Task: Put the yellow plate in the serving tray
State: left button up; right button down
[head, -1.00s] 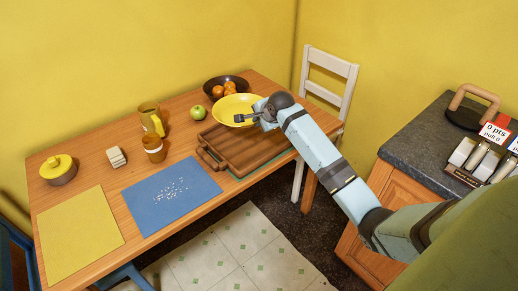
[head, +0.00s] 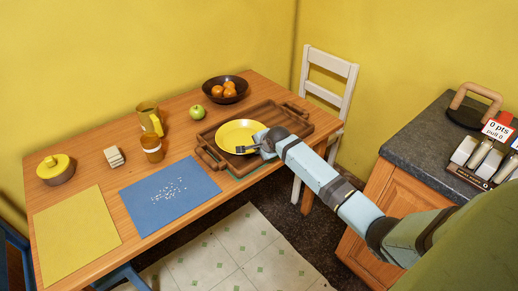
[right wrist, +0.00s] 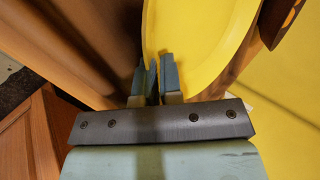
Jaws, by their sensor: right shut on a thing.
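The yellow plate (head: 236,133) is over the left part of the brown wooden serving tray (head: 290,119) in the head view. My right gripper (head: 244,149) is shut on the plate's near rim. In the right wrist view, the fingers (right wrist: 160,80) pinch the edge of the yellow plate (right wrist: 205,45). The plate looks roughly level and low, but I cannot tell whether it touches the tray floor. The tray's side handles and far wall show; my gripper and forearm hide part of its near right side. My left gripper is not in view.
A bowl of oranges (head: 225,90) and a green apple (head: 197,112) stand behind the tray. A cup (head: 153,149), a pitcher (head: 149,117), a blue mat (head: 169,196) and a yellow mat (head: 76,235) lie to the left. A white chair (head: 330,84) stands beyond the table's right end.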

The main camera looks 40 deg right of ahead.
jog(key=shift+r, duration=0.1)
jog(key=c, duration=1.6)
grip_release()
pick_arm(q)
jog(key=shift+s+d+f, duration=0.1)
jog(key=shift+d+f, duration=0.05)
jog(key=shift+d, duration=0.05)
pick_arm(e)
jog(key=shift+o, duration=0.2)
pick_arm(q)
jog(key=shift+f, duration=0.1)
pick_arm(e)
jog(key=p+v, duration=0.2)
jog(key=v, duration=1)
jog(key=s+a+f+n+y, duration=0.1)
jog(key=s+a+f+n, duration=0.7)
jog(key=s+a+f, duration=0.2)
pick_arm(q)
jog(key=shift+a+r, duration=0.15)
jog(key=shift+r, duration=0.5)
pick_arm(e)
jog(key=s+a+f+n+t+y, duration=0.1)
jog(key=s+a+n, duration=0.5)
jog(key=s, duration=0.3)
jog(key=s+a+f+n+t+y, duration=0.1)
jog(key=s+a+f+n, duration=0.1)
jog(key=s+a+n, duration=0.4)
jog(key=s+a, duration=0.2)
jog(key=s, duration=0.1)
jog(key=shift+a+f+n, duration=0.3)
